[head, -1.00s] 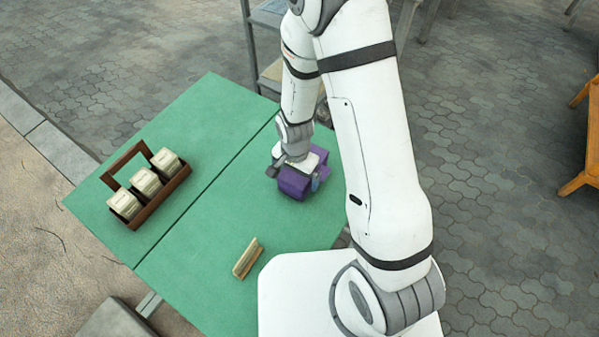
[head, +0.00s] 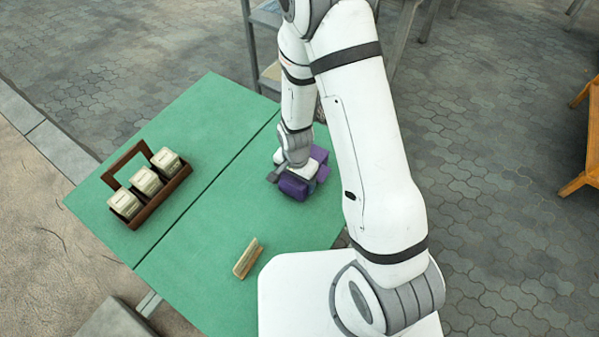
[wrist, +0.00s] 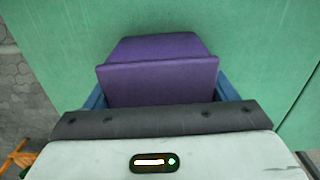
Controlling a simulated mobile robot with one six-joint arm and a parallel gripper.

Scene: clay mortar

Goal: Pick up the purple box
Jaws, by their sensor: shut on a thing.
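The purple box (head: 294,187) is at the right part of the green table, below my wrist in the head view. My gripper (head: 298,176) is over it and shut on it. In the wrist view the purple box (wrist: 160,70) fills the space between the blue fingers of my gripper (wrist: 160,98). One finger shows at each side of the box. My gripper hides part of the box in the head view. I cannot tell whether the box touches the table.
On the green table (head: 205,215), a brown carrier (head: 160,205) with several pale blocks stands at the left. A small tan wooden piece (head: 247,258) lies near the front. The table between them is clear. A grey shelf (head: 262,50) stands behind the table, and orange wooden furniture (head: 583,150) is at the far right.

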